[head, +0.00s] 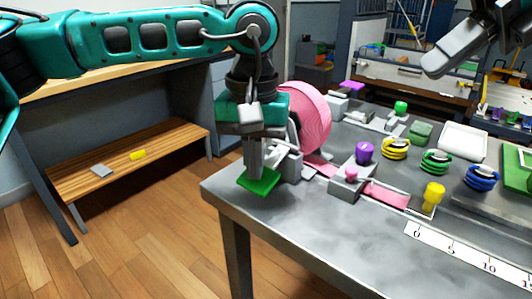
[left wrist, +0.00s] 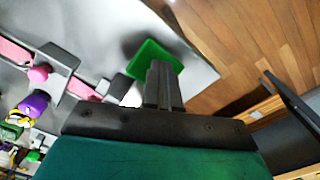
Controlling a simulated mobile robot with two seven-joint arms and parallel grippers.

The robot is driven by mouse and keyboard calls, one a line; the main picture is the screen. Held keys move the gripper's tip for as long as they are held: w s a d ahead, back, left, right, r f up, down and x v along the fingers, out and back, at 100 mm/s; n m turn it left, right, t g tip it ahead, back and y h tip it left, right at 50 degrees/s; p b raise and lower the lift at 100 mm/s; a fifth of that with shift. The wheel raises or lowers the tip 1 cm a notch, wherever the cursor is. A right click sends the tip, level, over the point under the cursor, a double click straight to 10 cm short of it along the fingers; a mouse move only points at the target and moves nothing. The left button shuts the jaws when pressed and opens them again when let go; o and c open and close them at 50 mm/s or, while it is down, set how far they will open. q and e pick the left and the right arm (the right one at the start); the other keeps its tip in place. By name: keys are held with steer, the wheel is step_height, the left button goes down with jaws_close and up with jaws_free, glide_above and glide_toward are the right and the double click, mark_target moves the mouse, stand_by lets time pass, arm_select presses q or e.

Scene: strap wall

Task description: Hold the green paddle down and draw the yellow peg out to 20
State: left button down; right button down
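The green paddle (head: 258,181) sticks out at the near left corner of the table, beside the pink strap roll. It also shows in the left wrist view (left wrist: 153,60). My left gripper (head: 253,172) points down over the paddle, its fingers together and empty. The fingertips overlap the paddle in both views; I cannot tell whether they press on it. The yellow peg (head: 433,197) stands upright at the end of the pink strap (head: 385,194), near the 0 end of the scale (head: 470,262). My right gripper (head: 437,64) is high at the top right, apart from the peg; its opening is unclear.
The pink roll (head: 309,118) stands behind my left gripper. Yellow, green and blue coils (head: 481,178) lie behind the peg. The table front beside the scale is clear.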

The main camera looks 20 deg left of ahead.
step_height(320, 180, down, 5)
steer(key=h, duration=0.4)
steer(key=t+h, duration=0.2)
steer(key=h, duration=0.2)
glide_toward(404, 207)
steer(key=shift+m, duration=0.4)
steer(key=f, duration=0.5)
steer(key=shift+w+f, duration=0.3)
steer(key=shift+f, duration=0.2)
steer(key=shift+s+a+f, duration=0.1)
steer(key=shift+s+f, duration=0.05)
steer(key=shift+f, duration=0.05)
stand_by(0.3)
steer(key=shift+s+d, duration=1)
steer(key=shift+d, duration=2.15)
steer(key=shift+s+d, duration=1.05)
steer(key=shift+d, duration=2.1)
steer(key=shift+s+d, duration=1)
steer(key=shift+d, duration=2.15)
steer(key=shift+a, duration=0.15)
